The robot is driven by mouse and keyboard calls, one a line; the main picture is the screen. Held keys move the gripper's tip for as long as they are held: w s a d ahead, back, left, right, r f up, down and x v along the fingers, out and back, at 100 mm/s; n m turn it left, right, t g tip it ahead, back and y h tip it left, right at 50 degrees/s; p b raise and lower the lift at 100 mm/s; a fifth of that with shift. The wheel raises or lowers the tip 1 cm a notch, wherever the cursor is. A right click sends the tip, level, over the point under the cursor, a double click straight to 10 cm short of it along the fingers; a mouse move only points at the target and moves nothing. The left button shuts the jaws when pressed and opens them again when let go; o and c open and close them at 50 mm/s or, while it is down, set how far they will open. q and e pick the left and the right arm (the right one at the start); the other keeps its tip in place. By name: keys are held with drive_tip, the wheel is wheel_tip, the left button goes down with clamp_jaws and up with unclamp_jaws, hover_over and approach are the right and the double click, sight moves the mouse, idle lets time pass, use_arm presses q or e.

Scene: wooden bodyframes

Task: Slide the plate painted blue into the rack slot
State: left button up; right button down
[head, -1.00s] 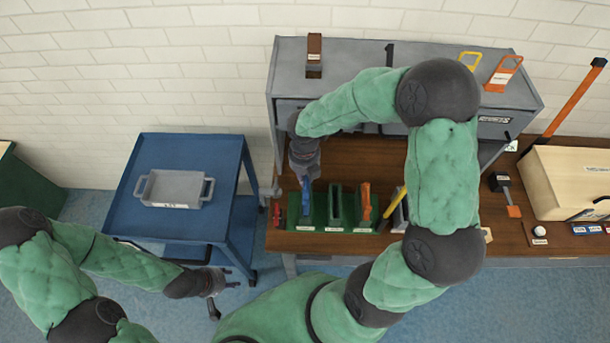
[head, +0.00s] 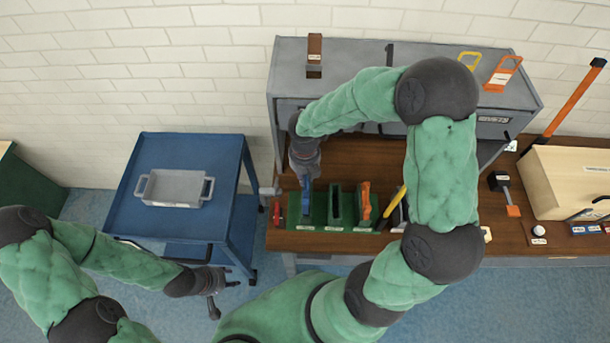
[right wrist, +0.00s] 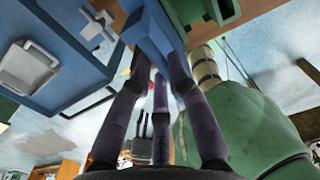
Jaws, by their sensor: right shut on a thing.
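The blue plate (head: 307,196) is upright at the left end of the green rack (head: 320,220) on the brown bench. My right gripper (head: 306,174) is above it, with its fingers shut on its upper part. In the right wrist view the blue plate (right wrist: 152,32) sits between the fingers of my right gripper (right wrist: 155,75). I cannot tell how deep its lower edge is in the left slot. My left gripper (head: 226,291) is empty, with fingers spread, beside the blue cart.
In the rack, a dark green piece (head: 335,205) and an orange piece (head: 365,200) stand right of the plate. A red item (head: 277,214) is at its left. The blue cart (head: 125,205) carries a grey tray (head: 173,203). A grey cabinet (head: 350,60) is behind.

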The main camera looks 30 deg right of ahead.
use_arm(q)
drive_tip(key=shift+a+r+p, duration=0.1)
drive_tip(key=shift+r+p, duration=1)
drive_tip(key=shift+r, duration=0.05)
idle(2.4)
drive_tip(key=shift+s+r+p, duration=0.25)
drive_tip(key=shift+r+p, duration=0.6)
drive_tip(key=shift+r, duration=0.05)
idle(2.4)
